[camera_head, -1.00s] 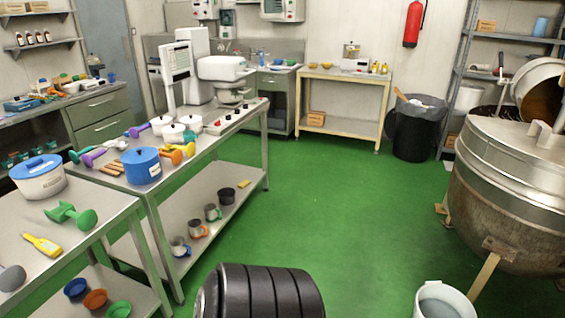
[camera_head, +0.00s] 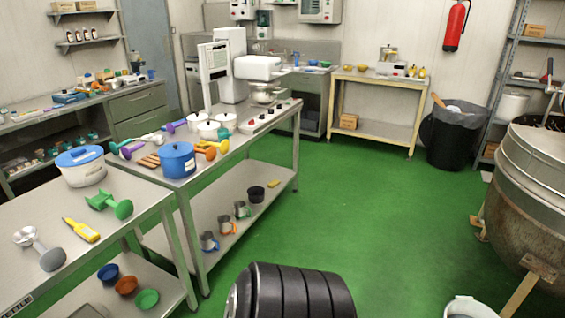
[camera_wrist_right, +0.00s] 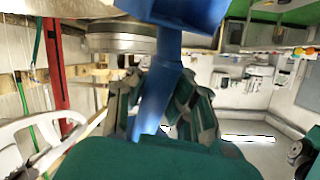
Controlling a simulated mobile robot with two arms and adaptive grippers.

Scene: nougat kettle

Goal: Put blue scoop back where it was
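The blue scoop (camera_wrist_right: 157,98) shows in the right wrist view, its handle between the fingers and its wider blue part at the top edge. My right gripper (camera_wrist_right: 160,88) is shut around the handle; the end of the scoop is cut off. The head view shows neither gripper nor the held scoop. In the head view, a green scoop (camera_head: 108,204) and a grey scoop (camera_head: 42,250) lie on the near left table (camera_head: 120,238). Purple and orange scoop-like tools lie on the table behind it.
A white pot with blue lid (camera_head: 84,167) and a yellow tool (camera_head: 82,230) are on the near table. A blue pot (camera_head: 178,160) stands behind. The large kettle (camera_head: 525,200) and a white bucket (camera_head: 468,308) are at right. Green floor (camera_head: 370,215) is open between.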

